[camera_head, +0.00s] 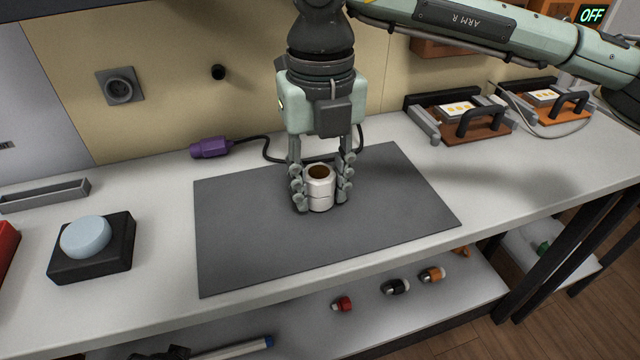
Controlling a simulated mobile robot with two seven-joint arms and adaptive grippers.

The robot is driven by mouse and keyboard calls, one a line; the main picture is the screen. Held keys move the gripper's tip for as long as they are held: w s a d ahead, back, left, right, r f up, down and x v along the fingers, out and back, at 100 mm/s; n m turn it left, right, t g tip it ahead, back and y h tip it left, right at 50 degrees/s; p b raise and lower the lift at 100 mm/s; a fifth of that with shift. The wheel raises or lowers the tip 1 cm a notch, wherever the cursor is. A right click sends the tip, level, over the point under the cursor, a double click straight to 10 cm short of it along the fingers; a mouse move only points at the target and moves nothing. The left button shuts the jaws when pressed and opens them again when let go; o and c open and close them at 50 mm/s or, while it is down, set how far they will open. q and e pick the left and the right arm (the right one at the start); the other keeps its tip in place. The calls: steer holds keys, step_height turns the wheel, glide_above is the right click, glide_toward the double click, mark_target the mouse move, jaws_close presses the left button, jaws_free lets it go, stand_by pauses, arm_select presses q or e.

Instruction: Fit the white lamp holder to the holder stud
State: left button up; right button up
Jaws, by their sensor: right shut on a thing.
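The white lamp holder (319,194) is a short ringed cylinder with a brownish opening on top. It is upright at the grey mat (390,205); whether its base touches the mat is hard to tell. My right gripper (321,200) points down from above, shut on the lamp holder with a finger on its left and right sides. A short black stud (218,72) sticks out of the beige back wall, up and left of the gripper; it looks like the holder stud and is bare. My left gripper is not in view.
A purple connector (211,148) with a black cable lies behind the mat. A black box with a pale blue dome (86,237) stands at left. Orange-based fixtures (468,118) stand at back right. A grey socket (121,87) is on the wall. Small bulbs (396,287) lie on the lower shelf.

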mark_target(323, 180)
steer(key=r, duration=0.4)
steer(key=s+r+b, duration=0.1)
steer(key=r, duration=0.1)
steer(key=shift+d+r, duration=0.15)
steer(key=shift+r, duration=0.05)
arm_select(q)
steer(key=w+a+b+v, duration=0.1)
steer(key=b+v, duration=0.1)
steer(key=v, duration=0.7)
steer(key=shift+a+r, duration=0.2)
arm_select(e)
steer(key=s+d, duration=0.3)
steer(key=s, duration=0.6)
steer(key=s+d, duration=0.2)
steer(key=s, duration=0.6)
steer(key=shift+s+d, duration=0.4)
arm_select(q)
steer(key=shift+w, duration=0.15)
arm_select(e)
steer(key=o, duration=0.6)
steer(key=c, duration=0.6)
